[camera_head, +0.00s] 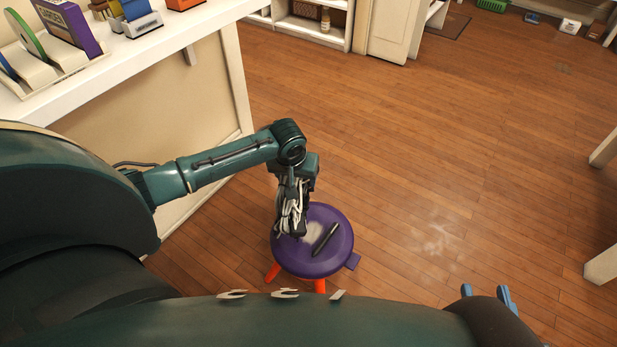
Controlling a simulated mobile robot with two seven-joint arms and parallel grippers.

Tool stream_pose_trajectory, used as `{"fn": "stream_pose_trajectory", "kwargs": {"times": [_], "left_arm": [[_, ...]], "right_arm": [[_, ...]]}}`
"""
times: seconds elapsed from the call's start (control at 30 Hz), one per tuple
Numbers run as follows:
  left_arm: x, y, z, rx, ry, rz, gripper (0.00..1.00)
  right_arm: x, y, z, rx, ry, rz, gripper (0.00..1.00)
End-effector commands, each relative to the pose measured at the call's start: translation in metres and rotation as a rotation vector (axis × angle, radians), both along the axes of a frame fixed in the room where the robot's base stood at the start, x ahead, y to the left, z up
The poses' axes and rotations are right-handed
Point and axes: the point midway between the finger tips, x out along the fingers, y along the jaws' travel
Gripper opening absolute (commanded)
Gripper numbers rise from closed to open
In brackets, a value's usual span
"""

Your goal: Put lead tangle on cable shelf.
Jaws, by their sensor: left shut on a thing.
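The lead tangle (287,216), a bundle of looped whitish cable, hangs in my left gripper (293,222). The gripper points down and is shut on it, just above or touching the purple stool's seat (325,262); I cannot tell which. The fingertips are partly hidden by the loops. A black pen-like object (325,239) lies on the seat beside the tangle. A white open shelf unit (309,27) stands at the back; no label shows whether it is the cable shelf. Two blue prongs at the lower right may be my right gripper (486,295), mostly hidden behind my dark arm link.
A white counter (115,62) at upper left holds a rack, a purple box (68,25) and other items. The stool has orange legs. A green basket (492,5) and small items lie at the far right. The wooden floor (440,150) in the middle is clear.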

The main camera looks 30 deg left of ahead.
Motion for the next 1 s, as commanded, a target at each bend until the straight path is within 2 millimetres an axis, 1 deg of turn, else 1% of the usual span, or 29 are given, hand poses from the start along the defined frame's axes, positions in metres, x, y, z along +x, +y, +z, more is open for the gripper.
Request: {"fn": "stream_pose_trajectory", "kwargs": {"times": [0.03,0.27,0.5,0.73,0.8,1.0], "left_arm": [[0.001,0.000,-0.010,0.000,-0.003,0.001,0.28],[0.001,0.000,-0.021,0.000,-0.004,0.000,0.28],[0.001,0.001,-0.049,0.002,-0.005,0.000,0.28],[0.001,0.000,-0.075,0.000,-0.004,0.000,0.28],[0.000,0.000,-0.075,-0.001,-0.003,0.000,0.28],[0.001,0.000,-0.091,-0.002,-0.003,0.001,0.28]], "right_arm": [[0.001,0.002,-0.009,-0.009,-0.018,0.009,0.36],[0.003,0.008,-0.012,-0.019,-0.085,0.030,0.36],[-0.001,0.019,-0.016,0.010,-0.260,0.085,0.36],[0.003,0.025,-0.014,0.115,-0.270,0.102,0.36],[0.002,0.025,-0.006,0.114,-0.267,0.100,0.36],[0.003,0.024,-0.006,0.113,-0.265,0.099,0.36]]}}
